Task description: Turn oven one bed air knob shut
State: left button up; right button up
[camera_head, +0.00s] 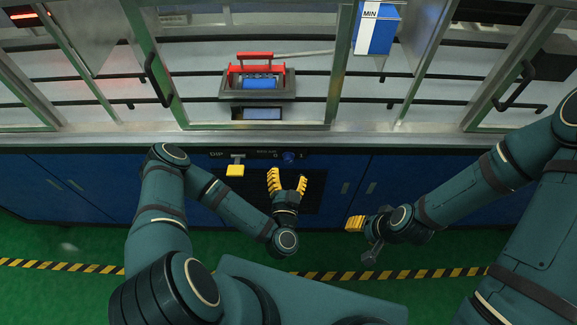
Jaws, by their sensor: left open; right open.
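A small round blue knob (288,156) sits on the dark control strip along the front edge of the bench. Small markings beside it are too small to read surely, so I cannot confirm it is the oven one bed air knob or tell its setting. My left gripper (287,179) is open and empty, its yellow fingers spread and pointing at the strip just below the knob in the picture, apparently apart from it. My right gripper (359,239) is open and empty, lower and to the right, turned to the left.
Behind the metal frames stand a red-handled blue device (260,80) and a blue and white box marked MIN (377,28). Blue cabinets (75,188) line the front; striped tape (60,265) crosses the green floor.

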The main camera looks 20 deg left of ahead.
aim_at(289, 162)
pick_arm(q)
jog(key=b+x, duration=0.1)
jog(key=x, duration=0.3)
jog(key=shift+a+f, duration=0.1)
jog(key=shift+w+b, duration=0.35)
jog(key=shift+w, duration=0.3)
grip_shut()
